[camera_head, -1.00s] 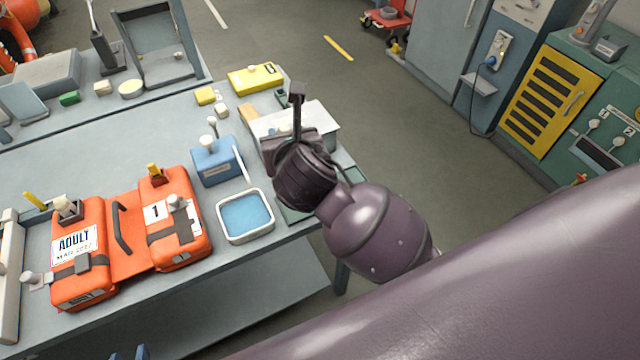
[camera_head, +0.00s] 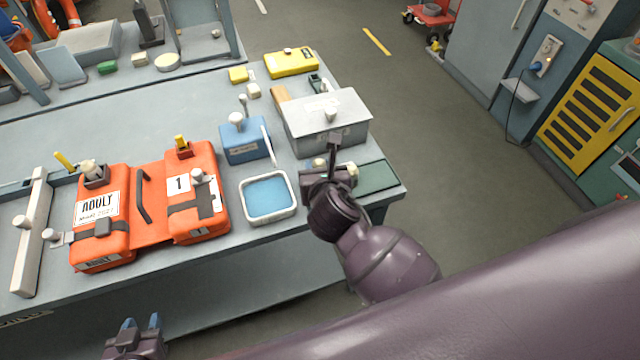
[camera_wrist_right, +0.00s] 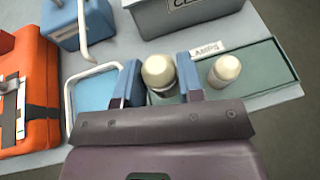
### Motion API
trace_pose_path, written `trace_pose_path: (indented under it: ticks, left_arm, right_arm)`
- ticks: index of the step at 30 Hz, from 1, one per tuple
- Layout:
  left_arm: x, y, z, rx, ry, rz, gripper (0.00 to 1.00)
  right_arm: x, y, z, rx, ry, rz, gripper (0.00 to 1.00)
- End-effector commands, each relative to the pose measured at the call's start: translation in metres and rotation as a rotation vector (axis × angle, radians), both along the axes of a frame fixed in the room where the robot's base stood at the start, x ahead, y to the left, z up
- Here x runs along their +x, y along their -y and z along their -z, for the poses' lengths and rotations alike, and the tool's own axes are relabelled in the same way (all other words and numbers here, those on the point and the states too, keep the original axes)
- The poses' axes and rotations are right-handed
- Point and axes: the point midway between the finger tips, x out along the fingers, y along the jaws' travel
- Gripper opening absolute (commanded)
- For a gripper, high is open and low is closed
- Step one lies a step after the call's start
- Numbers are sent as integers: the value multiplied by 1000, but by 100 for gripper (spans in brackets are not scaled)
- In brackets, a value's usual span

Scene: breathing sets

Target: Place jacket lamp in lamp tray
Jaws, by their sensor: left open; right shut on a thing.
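My right gripper (camera_wrist_right: 158,82) is shut on a cream, dome-topped jacket lamp (camera_wrist_right: 158,72), seen between its blue fingers in the right wrist view. The held lamp is at the left end of the green lamp tray (camera_wrist_right: 262,72); I cannot tell whether it touches the tray floor. A second cream lamp (camera_wrist_right: 225,69) stands in the tray to the right. In the head view the tray (camera_head: 378,177) lies at the table's right front corner, and my right gripper (camera_head: 328,166) partly covers its left end. My left gripper (camera_head: 141,322) is open and empty, below the table's front edge.
A white-rimmed tray with a blue inside (camera_head: 268,212) and a blue box (camera_head: 244,140) are left of the lamp tray. A grey lidded box (camera_head: 328,122) stands behind it. The orange jacket (camera_head: 147,205) lies further left.

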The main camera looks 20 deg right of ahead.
Motion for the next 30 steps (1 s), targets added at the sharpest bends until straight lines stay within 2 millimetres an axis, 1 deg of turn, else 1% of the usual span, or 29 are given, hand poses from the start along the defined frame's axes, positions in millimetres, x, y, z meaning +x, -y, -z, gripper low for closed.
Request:
trace_pose_path:
  ticks: [1, 5, 8, 12, 15, 27, 28, 30]
  left_arm:
    - [1, 0, 1, 0, 2, 0, 43]
    - [3, 0, 0, 0, 6, 2, 43]
    - [3, 1, 1, 0, 9, 2, 43]
    - [3, 1, 6, 0, 9, 2, 43]
    - [3, 1, 9, 0, 8, 2, 43]
    - [2, 1, 10, 0, 6, 2, 43]
    - [1, 1, 10, -1, 5, 1, 43]
    - [0, 0, 11, -1, 3, 1, 43]
  right_arm:
    - [0, 0, 5, 1, 0, 0, 10]
    - [0, 0, 10, -1, 1, 1, 10]
    - [0, 0, 18, -2, -1, 1, 10]
    - [0, 0, 38, 1, -2, 1, 10]
    - [0, 0, 49, 0, -1, 0, 10]
    - [0, 0, 53, -1, 0, 0, 10]
    - [0, 0, 54, -1, 0, 0, 37]
    - [0, 0, 53, 0, 0, 0, 47]
